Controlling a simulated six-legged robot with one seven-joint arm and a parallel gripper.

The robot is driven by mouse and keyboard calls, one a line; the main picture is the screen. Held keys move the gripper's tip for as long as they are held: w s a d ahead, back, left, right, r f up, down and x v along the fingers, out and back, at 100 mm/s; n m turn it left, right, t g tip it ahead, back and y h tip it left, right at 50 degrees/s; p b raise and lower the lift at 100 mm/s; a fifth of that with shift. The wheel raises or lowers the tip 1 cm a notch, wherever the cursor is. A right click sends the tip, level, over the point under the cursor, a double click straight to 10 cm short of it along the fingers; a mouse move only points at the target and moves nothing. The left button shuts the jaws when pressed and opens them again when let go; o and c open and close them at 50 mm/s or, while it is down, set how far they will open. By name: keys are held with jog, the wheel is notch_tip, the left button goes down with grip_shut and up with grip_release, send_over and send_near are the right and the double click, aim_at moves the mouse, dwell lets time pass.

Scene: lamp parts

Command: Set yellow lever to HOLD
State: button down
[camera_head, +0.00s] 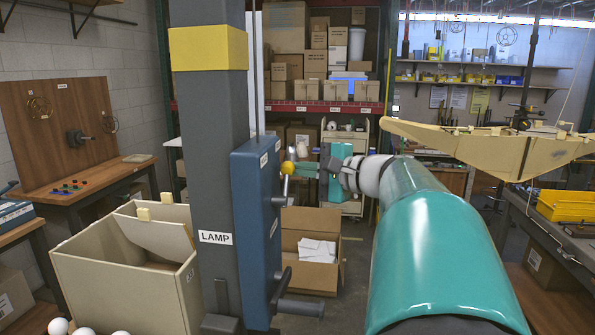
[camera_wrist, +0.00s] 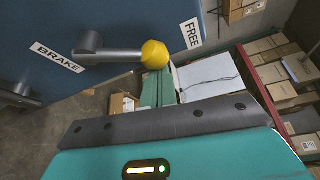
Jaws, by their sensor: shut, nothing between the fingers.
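The yellow lever's round knob (camera_head: 287,168) stands out from the side of the blue box (camera_head: 256,220) on the grey post marked LAMP. In the wrist view the yellow knob (camera_wrist: 154,54) sits at the end of a grey lever arm (camera_wrist: 105,53), which runs right from its pivot. A FREE label (camera_wrist: 191,33) is just right of the knob, and a BRAKE label (camera_wrist: 57,57) is left of the pivot. I cannot read a HOLD label. My gripper (camera_head: 304,168) is shut and empty beside the knob; its teal fingers (camera_wrist: 157,90) also show just below the knob in the wrist view. Contact is unclear.
A dark handle (camera_head: 284,288) juts from the box's lower part. A beige bin (camera_head: 80,270) stands left of the post, and an open carton with papers (camera_head: 311,262) stands behind. A pale yellow beam (camera_head: 480,150) hangs at right.

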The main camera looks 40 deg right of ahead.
jog(key=a+n+t, duration=0.1)
jog(key=s+a+r+n, duration=0.1)
jog(key=n, duration=0.1)
jog(key=shift+s+r+n+t, duration=0.15)
jog(key=shift+r+n+t, duration=0.15)
jog(key=shift+t, duration=0.1)
jog(key=n, duration=0.1)
jog(key=s+a+n+t+y, duration=0.1)
jog(key=shift+a+r+n, duration=0.1)
jog(key=shift+r+n, duration=0.1)
jog(key=shift+n, duration=0.2)
jog(key=n, duration=0.1)
jog(key=s+a+n+y, duration=0.1)
jog(key=n, duration=0.1)
jog(key=shift+a+t, duration=0.15)
jog(key=shift+t, duration=0.25)
jog(key=n, duration=0.1)
jog(key=s+a+n+y, duration=0.1)
jog(key=n+y, duration=0.1)
jog(key=n, duration=0.1)
jog(key=shift+s+a+f+t, duration=0.15)
jog(key=shift+a+t, duration=0.1)
jog(key=shift+t, duration=0.05)
jog(key=shift+s+a+f, duration=0.2)
jog(key=shift+s+a, duration=0.05)
jog(key=shift+a, duration=0.1)
jog(key=shift+r, duration=0.1)
